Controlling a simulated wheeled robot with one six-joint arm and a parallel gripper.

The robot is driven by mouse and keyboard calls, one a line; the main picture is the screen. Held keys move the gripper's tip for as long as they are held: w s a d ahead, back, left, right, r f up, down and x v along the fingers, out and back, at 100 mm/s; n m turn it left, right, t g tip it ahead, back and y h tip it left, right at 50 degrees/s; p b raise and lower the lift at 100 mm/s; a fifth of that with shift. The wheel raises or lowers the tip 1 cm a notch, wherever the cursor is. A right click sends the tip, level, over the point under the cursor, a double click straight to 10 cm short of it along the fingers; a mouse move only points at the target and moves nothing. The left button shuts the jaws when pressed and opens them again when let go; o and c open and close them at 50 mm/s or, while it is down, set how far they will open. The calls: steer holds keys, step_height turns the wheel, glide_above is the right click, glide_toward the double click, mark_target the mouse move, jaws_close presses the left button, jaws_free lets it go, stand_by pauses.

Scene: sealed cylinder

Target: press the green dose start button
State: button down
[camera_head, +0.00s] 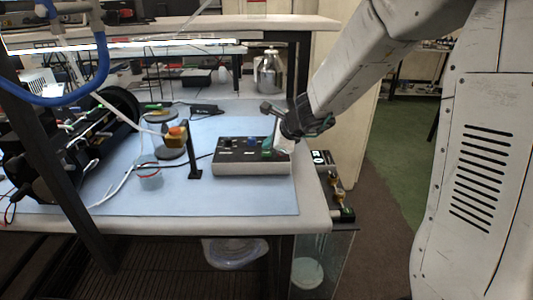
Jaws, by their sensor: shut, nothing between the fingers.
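A control box (250,169) with a dark top and pale front sits on the blue mat (225,205) near the right side of the bench. A green button (267,153) shows on the right part of its top. A blue knob or button (252,141) and a small dark control stand to its left. My gripper (276,146) reaches in from the upper right with its fingers shut and empty. Its tips are at the green button's right edge in the picture. I cannot tell whether they touch it. The gripper partly hides the box's right end.
A post with an orange-yellow block (177,136) stands left of the box. Black round equipment (75,140) with cables fills the bench's left side. A metal canister (269,73) stands behind. Small items lie on a lower ledge (335,185) at right. The front mat is clear.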

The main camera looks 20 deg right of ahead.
mark_target(270, 154)
steer(key=shift+f, duration=0.35)
steer(key=shift+f, duration=0.35)
stand_by(0.6)
steer(key=shift+r, duration=0.8)
steer(key=shift+r, duration=2.5)
